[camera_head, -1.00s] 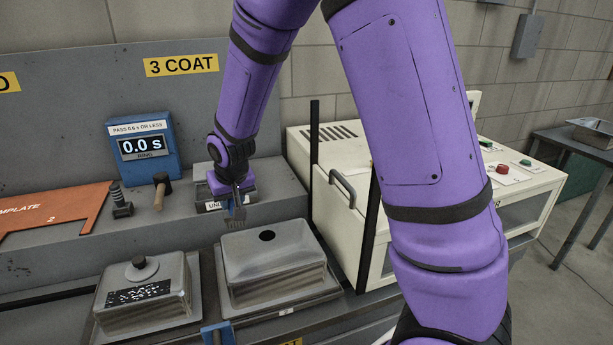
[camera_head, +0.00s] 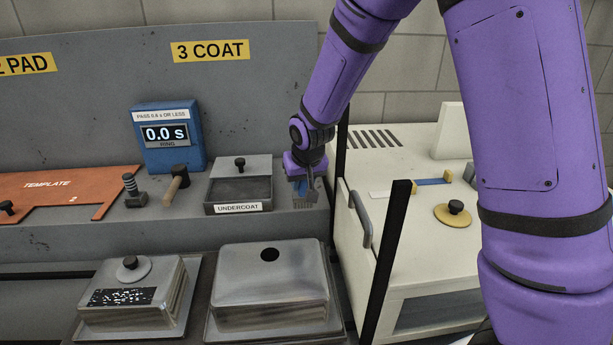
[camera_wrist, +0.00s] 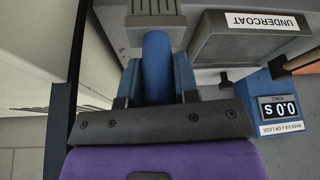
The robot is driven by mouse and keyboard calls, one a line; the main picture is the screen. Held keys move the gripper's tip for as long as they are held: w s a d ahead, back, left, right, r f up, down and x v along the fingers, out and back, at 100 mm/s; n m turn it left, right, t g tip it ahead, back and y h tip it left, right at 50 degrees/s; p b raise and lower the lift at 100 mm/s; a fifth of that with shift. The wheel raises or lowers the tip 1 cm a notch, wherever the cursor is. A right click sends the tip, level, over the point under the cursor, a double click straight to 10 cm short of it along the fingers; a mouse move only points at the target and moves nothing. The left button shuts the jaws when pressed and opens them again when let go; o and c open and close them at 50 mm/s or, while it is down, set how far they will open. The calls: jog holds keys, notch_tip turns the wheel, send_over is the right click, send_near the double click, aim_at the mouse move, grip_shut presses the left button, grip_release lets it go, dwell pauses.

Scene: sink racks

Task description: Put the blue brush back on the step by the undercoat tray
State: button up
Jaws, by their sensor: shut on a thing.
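The blue brush (camera_wrist: 156,66) is in my gripper (camera_wrist: 156,88), with its blue handle between the two blue fingers in the wrist view. Its wide grey head (camera_wrist: 154,22) points away from my gripper. In the head view the brush head (camera_head: 305,197) hangs down at the right end of the step (camera_head: 160,208), just right of the undercoat tray (camera_head: 238,208). My gripper (camera_head: 300,180) is above that spot. The tray is dark grey, labelled UNDERCOAT, and also shows in the wrist view (camera_wrist: 245,35). I cannot tell whether the brush touches the step.
A mallet (camera_head: 176,184) and a striped-handled tool (camera_head: 132,190) stand left of the tray, before the blue ring timer (camera_head: 168,135). A black post (camera_head: 388,270) and cream machine (camera_head: 430,230) stand close on the right.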

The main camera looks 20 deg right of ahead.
jog(key=shift+w+d+f, duration=0.65)
jog(key=shift+w+f, duration=0.1)
jog(key=shift+w, duration=1.15)
jog(key=shift+w+d+f, duration=0.6)
jog(key=shift+w+f, duration=0.2)
jog(key=shift+w, duration=1.1)
jog(key=shift+w+d+f, duration=0.65)
jog(key=shift+w+f, duration=0.1)
jog(key=shift+w, duration=1.15)
jog(key=shift+f, duration=0.15)
jog(key=o, duration=0.9)
jog(key=v, duration=1.2)
jog(key=shift+r, duration=0.3)
